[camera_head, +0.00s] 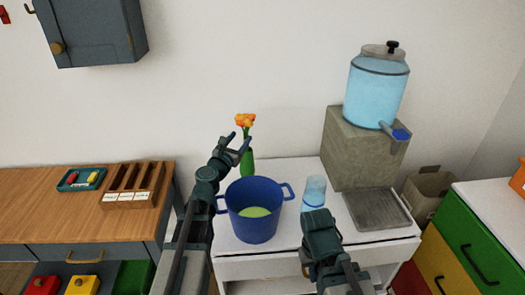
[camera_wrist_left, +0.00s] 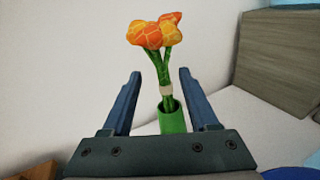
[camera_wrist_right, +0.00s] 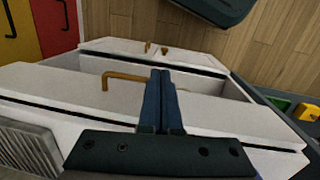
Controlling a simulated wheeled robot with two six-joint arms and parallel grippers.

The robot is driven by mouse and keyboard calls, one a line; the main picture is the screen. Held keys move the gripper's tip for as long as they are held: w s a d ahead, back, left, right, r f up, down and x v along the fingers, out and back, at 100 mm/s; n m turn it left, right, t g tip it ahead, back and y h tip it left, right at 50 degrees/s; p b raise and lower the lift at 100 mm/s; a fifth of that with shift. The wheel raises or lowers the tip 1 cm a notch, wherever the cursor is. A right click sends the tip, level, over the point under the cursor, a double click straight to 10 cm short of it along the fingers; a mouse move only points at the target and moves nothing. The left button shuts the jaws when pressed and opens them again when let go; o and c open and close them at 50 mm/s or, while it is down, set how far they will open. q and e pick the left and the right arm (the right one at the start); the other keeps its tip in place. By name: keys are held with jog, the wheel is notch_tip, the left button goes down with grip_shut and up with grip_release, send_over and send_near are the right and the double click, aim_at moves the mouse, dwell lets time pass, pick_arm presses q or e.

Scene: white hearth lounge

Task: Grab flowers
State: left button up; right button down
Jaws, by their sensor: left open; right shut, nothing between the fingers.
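The orange flowers (camera_head: 245,121) stand upright in a green vase (camera_head: 247,162) at the back left of the white table. In the left wrist view, the flowers (camera_wrist_left: 155,32) have green stems with a pale band, and the vase (camera_wrist_left: 172,118) is below. My left gripper (camera_head: 239,142) is open, its fingers (camera_wrist_left: 160,80) spread to either side of the stems in that view; I cannot tell whether they reach around them. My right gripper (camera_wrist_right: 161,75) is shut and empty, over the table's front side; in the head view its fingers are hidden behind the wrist.
A blue pot (camera_head: 254,228) with something green inside stands in front of the vase. A clear blue cup (camera_head: 314,192) stands right of it. A blue water dispenser (camera_head: 376,88) rests on a stone block (camera_head: 352,150), with a grey tray (camera_head: 377,208) in front.

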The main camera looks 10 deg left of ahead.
pick_arm(q)
jog(key=shift+w+n, duration=0.4)
jog(key=shift+n, duration=0.3)
jog(key=w, duration=0.2)
jog(key=w+d, duration=0.1)
jog(key=w, duration=0.4)
jog(key=shift+w+d+f, duration=0.1)
jog(key=shift+d+f, duration=0.05)
jog(key=shift+f, duration=0.15)
jog(key=shift+c, duration=0.3)
grip_shut()
dwell(0.6)
